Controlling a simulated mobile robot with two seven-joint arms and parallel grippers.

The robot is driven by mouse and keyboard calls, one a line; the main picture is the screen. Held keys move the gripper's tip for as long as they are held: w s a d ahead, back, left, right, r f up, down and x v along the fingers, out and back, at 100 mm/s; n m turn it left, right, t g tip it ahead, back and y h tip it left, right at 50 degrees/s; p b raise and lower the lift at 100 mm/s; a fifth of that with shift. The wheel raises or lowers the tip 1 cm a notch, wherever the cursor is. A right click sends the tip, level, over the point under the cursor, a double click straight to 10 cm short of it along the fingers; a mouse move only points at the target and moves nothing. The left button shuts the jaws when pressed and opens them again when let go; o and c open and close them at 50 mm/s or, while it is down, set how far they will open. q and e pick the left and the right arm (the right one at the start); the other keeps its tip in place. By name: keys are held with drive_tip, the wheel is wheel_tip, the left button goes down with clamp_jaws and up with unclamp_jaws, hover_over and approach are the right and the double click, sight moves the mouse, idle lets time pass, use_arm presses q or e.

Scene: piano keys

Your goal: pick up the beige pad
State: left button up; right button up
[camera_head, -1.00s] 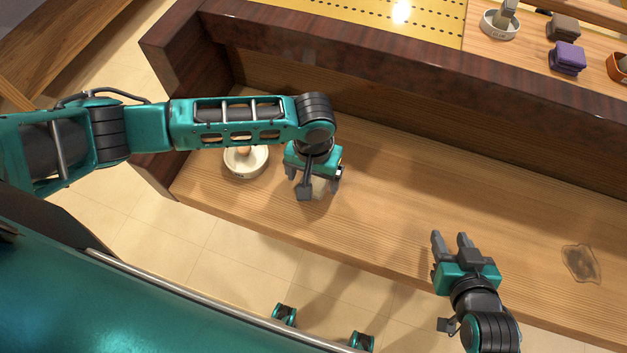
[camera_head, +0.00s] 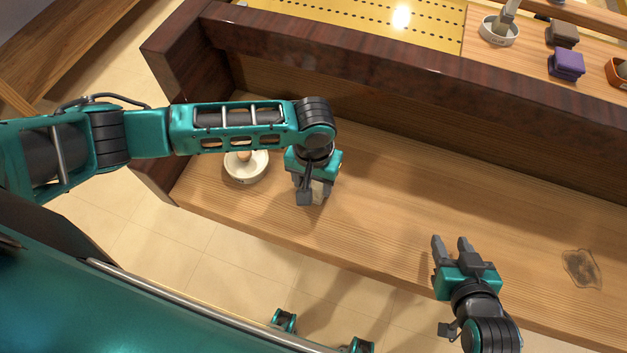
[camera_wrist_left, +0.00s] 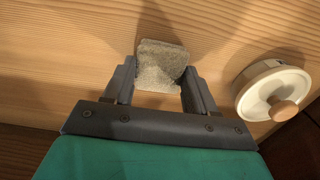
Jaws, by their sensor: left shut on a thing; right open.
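The beige pad (camera_wrist_left: 162,66) is a small, rough, greyish-beige block at the left gripper's fingertips in the left wrist view. In the head view only a bit of the pad (camera_head: 318,190) shows under my left gripper (camera_head: 310,192), which points down over the wooden keybed. My left gripper (camera_wrist_left: 160,82) is shut on the pad, one finger on each side. I cannot tell whether the pad still touches the wood. My right gripper (camera_head: 452,250) is open and empty over the front edge of the wood, far to the right of the pad.
A white round dish (camera_head: 246,167) with a wooden knob stands just left of my left gripper; it also shows in the wrist view (camera_wrist_left: 272,92). A dark stain (camera_head: 581,268) marks the wood at right. A purple block (camera_head: 567,65) sits on the upper ledge. The keybed's middle is clear.

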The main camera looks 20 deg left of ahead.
use_arm(q)
wheel_tip(320, 180, up, 8)
drive_tip(key=shift+r+p, duration=0.1)
drive_tip(key=shift+p, duration=0.8)
use_arm(e)
drive_tip(key=shift+r, duration=0.95)
use_arm(q)
wheel_tip(320, 180, up, 12)
hover_over(314, 184)
drive_tip(key=shift+s+f, duration=0.1)
drive_tip(key=shift+f, duration=0.1)
drive_tip(key=o, duration=0.4)
drive_tip(key=c, duration=0.3)
